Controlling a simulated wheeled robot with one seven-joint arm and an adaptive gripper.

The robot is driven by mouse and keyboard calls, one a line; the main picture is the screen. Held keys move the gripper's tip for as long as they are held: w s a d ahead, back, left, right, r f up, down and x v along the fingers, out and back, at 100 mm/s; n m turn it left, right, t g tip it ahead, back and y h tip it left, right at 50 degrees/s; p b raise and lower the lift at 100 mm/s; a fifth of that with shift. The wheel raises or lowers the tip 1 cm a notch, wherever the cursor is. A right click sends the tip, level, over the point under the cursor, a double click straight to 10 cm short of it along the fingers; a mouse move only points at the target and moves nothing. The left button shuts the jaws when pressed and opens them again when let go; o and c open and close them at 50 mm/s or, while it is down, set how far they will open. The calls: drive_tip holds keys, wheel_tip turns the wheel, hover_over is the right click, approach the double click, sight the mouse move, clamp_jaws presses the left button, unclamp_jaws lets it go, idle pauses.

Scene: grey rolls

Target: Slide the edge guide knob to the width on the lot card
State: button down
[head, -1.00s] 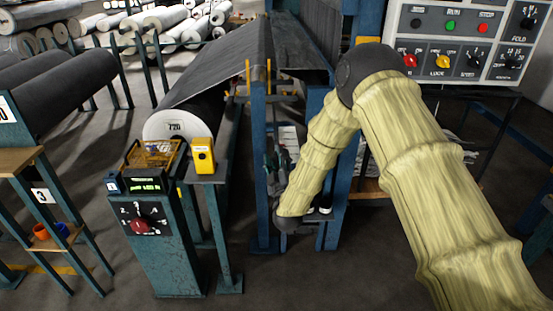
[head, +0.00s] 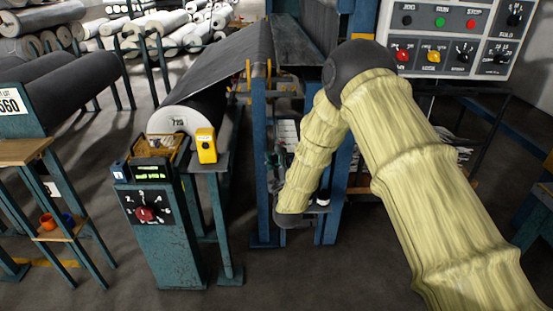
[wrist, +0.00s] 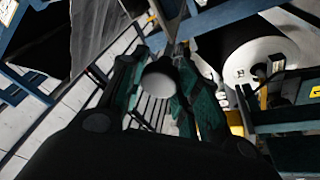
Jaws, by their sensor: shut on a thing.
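The edge guide knob (wrist: 160,82) is a pale grey round shape between my fingers in the wrist view. My gripper (wrist: 157,88) has dark fingers with teal pads, closed around the knob from both sides. In the head view my gripper (head: 274,160) is low beside the blue machine post, mostly hidden behind my sleeved arm, and the knob cannot be made out there. A white card reading 560 (head: 10,101) hangs at the left edge; small print above the number is unreadable. No width scale is legible beside the knob.
A dark roll (head: 190,115) feeds cloth up into the machine. A blue pedestal (head: 165,245) with a red dial and a yellow box (head: 206,146) stand left of my gripper. A control panel (head: 455,38) is at upper right. Open floor lies in front.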

drive_tip(key=c, duration=1)
unclamp_jaws()
drive_tip(key=shift+s, duration=0.15)
drive_tip(key=shift+c, duration=0.2)
drive_tip(key=v, duration=1.2)
drive_tip(key=shift+d, duration=0.1)
